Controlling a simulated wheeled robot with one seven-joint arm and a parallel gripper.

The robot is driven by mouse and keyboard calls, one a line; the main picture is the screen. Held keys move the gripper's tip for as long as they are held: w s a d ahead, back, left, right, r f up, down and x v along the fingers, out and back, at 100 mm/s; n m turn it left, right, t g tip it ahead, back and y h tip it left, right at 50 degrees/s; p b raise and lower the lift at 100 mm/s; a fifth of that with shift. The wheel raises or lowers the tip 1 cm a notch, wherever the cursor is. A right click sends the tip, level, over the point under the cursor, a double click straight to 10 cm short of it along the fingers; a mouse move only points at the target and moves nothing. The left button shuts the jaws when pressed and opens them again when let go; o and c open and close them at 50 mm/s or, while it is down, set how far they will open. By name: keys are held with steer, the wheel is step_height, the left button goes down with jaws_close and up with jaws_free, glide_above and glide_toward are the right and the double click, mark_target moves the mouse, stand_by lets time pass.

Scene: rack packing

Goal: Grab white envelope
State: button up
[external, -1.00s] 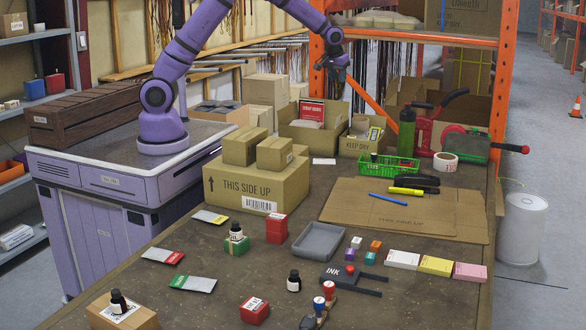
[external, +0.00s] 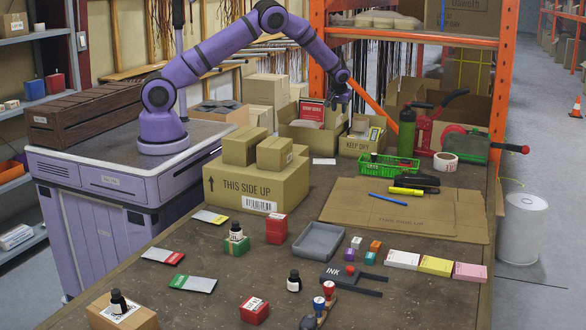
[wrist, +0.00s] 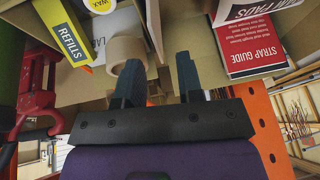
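No white envelope can be made out with certainty. A small flat white piece (external: 324,161) lies on the table in front of the open cartons; I cannot tell whether it is the envelope. My gripper (external: 342,100) hangs above the open cartons at the back of the table. In the wrist view its two dark fingers (wrist: 159,72) are apart with nothing held between them. A pale roll (wrist: 128,80) shows beyond the left finger. White surfaces also show inside the carton there, partly hidden.
A red and white strap guide box (wrist: 250,45) and a yellow refills box (wrist: 62,32) stand in the cartons near my gripper. An orange rack post (external: 317,75) rises close by. A green basket (external: 388,166) and green bottle (external: 407,132) stand to the right.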

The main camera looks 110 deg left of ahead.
mark_target(339, 122)
steer(key=shift+d+x, duration=0.1)
steer(key=shift+x, duration=1.3)
steer(key=shift+d+x, duration=0.15)
steer(key=shift+x, duration=1.2)
steer(key=shift+w, duration=0.15)
steer(key=shift+c, duration=0.2)
jaws_close()
